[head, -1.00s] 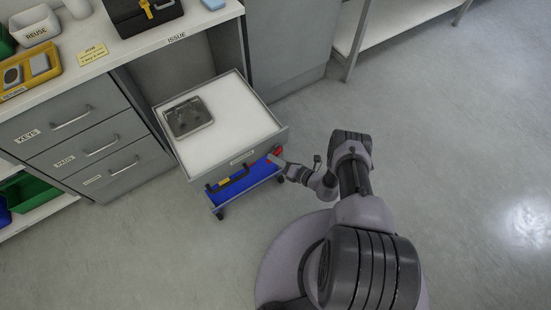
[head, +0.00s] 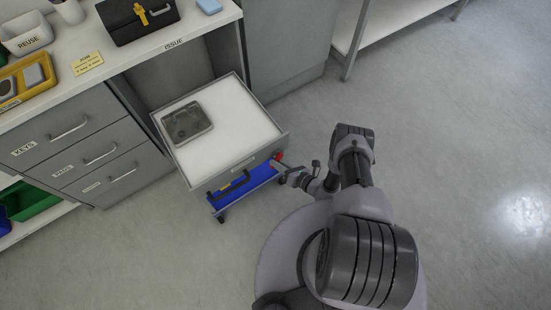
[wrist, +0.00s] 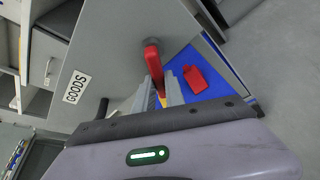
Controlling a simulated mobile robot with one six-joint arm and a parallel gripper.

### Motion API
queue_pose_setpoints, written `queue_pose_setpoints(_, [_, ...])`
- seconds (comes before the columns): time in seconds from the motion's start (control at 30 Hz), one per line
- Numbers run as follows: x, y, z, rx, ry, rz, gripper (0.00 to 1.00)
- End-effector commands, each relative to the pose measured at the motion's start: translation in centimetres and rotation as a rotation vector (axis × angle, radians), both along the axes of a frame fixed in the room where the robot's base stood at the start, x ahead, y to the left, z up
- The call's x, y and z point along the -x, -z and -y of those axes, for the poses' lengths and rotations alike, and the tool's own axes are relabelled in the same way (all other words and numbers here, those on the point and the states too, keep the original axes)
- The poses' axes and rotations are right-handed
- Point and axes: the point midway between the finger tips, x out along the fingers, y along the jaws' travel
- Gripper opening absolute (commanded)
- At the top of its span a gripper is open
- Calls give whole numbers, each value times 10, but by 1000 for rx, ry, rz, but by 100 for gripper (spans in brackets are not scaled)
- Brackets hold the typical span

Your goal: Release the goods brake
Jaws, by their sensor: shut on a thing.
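The goods cart (head: 232,108) stands pulled out under the counter. Its grey front panel (wrist: 120,62) carries a GOODS label (wrist: 76,87) in the wrist view. A red lever (wrist: 151,55) sticks out from the panel, and its lower end is between my gripper's fingers. My gripper (wrist: 162,92) is shut on this lever. In the head view my gripper (head: 284,178) is low at the cart's right front corner, where a small bit of red (head: 279,156) shows. The fingertips are partly hidden there.
A blue lower deck (head: 252,184) with a red tag-like piece (wrist: 195,79) lies behind the lever. A black handle (head: 228,185) is on the cart front. Drawers (head: 92,155) stand left; the floor right is open.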

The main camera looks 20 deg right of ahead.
Motion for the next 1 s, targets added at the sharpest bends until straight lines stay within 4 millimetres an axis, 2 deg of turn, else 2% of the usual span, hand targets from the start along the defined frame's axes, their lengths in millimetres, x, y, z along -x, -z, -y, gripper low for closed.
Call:
queue_pose_setpoints(0.47, [-3,4,8,238,1,78,0])
queue_pose_setpoints(1.0, [-4,5,10,276,2,91,0])
